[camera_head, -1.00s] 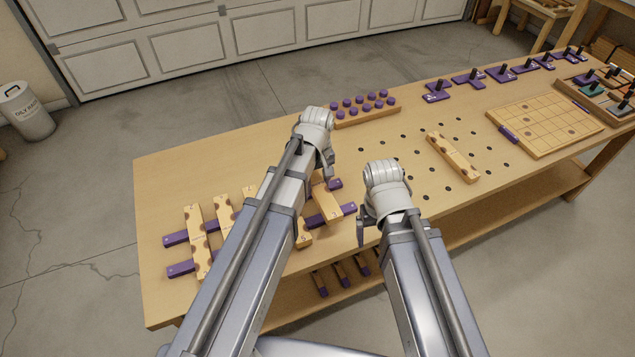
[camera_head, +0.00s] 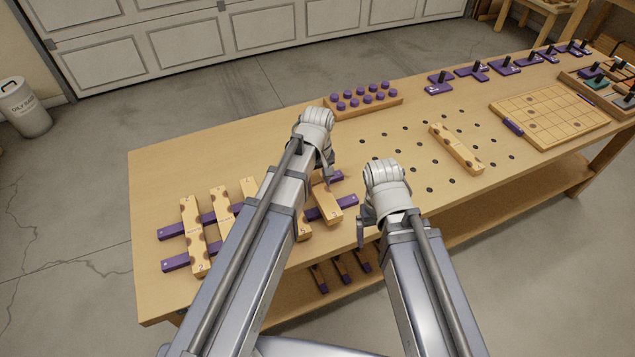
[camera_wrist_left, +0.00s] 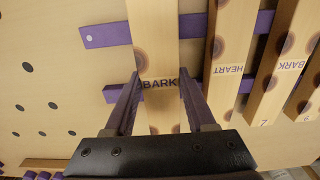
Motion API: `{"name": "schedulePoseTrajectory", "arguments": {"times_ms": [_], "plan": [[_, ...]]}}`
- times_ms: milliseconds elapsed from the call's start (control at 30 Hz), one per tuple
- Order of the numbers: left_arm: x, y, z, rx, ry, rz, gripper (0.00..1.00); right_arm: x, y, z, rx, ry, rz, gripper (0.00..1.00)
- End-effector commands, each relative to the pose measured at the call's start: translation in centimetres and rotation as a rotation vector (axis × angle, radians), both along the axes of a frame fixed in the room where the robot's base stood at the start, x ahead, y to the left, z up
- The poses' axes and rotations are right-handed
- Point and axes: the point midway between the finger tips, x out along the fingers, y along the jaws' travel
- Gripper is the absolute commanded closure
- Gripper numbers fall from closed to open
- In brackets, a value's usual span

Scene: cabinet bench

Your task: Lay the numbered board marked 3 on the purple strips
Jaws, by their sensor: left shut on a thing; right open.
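My left gripper (camera_wrist_left: 158,85) is shut on a pale wooden board (camera_wrist_left: 155,45) marked BARK, one finger along each long edge. In the head view this board (camera_head: 325,204) is the rightmost, lying across the purple strips (camera_head: 348,202) near their right ends. I cannot tell whether it rests on them or hovers just above. Its number is not readable. In the wrist view both strips (camera_wrist_left: 107,35) pass beneath it, and a board marked HEART (camera_wrist_left: 228,50) lies beside it. My right gripper (camera_head: 364,230) is open and empty over the table's front part.
Several more boards (camera_head: 193,236) lie across the strips to the left, partly hidden by my left arm. A loose board (camera_head: 456,148) lies among black holes on the right. A purple-peg rack (camera_head: 365,104) stands at the back. A gridded board (camera_head: 550,115) is farther right.

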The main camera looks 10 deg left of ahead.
Motion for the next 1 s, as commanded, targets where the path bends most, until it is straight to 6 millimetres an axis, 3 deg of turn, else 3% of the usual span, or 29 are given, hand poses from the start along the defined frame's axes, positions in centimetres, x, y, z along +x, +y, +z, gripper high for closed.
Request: {"name": "schedulePoseTrajectory", "arguments": {"times_ms": [1000], "plan": [[0.00,0.00,-0.51,0.000,0.000,0.000,1.00,0.00,0.00,-0.51,0.000,0.000,0.000,0.09]]}}
